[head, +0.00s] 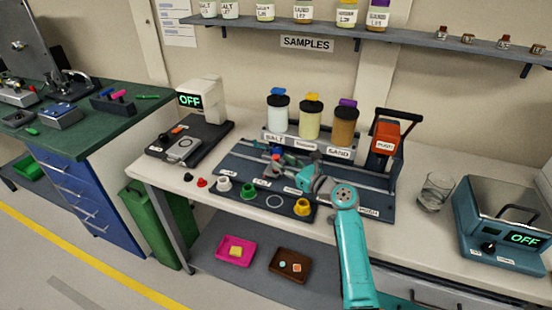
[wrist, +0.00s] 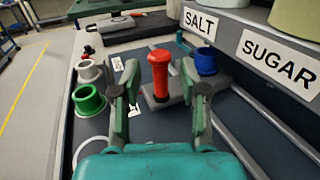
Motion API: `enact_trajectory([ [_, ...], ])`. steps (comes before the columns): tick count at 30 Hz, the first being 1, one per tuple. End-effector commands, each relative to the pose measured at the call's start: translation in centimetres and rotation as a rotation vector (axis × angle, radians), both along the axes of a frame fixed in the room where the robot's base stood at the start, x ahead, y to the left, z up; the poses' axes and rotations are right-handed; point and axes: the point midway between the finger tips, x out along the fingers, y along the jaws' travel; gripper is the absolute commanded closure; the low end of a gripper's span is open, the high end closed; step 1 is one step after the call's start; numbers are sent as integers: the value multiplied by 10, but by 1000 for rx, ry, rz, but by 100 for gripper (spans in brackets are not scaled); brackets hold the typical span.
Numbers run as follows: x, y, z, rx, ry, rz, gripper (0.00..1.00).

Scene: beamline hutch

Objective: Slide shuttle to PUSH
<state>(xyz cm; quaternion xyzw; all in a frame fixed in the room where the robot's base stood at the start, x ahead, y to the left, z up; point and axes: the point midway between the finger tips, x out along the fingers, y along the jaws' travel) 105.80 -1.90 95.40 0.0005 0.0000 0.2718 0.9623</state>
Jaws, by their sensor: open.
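The shuttle (wrist: 178,112) is a grey block with an upright red handle (wrist: 160,72) and a blue cup (wrist: 206,62). It sits by the SALT end of the railed board (head: 240,152). My gripper (wrist: 160,82) is open, its fingertips on either side of the red handle, with gaps showing. In the head view my gripper (head: 284,169) comes in from the right, low over the board, and partly hides the shuttle.
Jars of salt (head: 278,118), a middle powder (head: 310,120) and sand (head: 345,125) stand behind the rails. White (head: 223,186), green (head: 248,190) and yellow (head: 302,207) cups line the front edge. A glass beaker (head: 436,192) stands right of the board.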

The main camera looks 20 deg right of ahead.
Motion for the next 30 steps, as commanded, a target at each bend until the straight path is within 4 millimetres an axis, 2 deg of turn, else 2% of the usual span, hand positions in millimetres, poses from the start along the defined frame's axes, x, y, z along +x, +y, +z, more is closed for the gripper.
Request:
enact_trajectory([
  [3, 16, 10, 0, -1, 0, 2, 57],
  [7, 27, 16, 0, 0, 0, 0, 57],
  [19, 33, 20, 0, -1, -1, -1, 57],
  [20, 33, 20, 0, -1, -1, -1, 59],
  [24, 33, 20, 0, -1, -1, -1, 94],
  [25, 33, 20, 0, -1, -1, -1, 100],
  [30, 33, 20, 0, -1, -1, -1, 100],
])
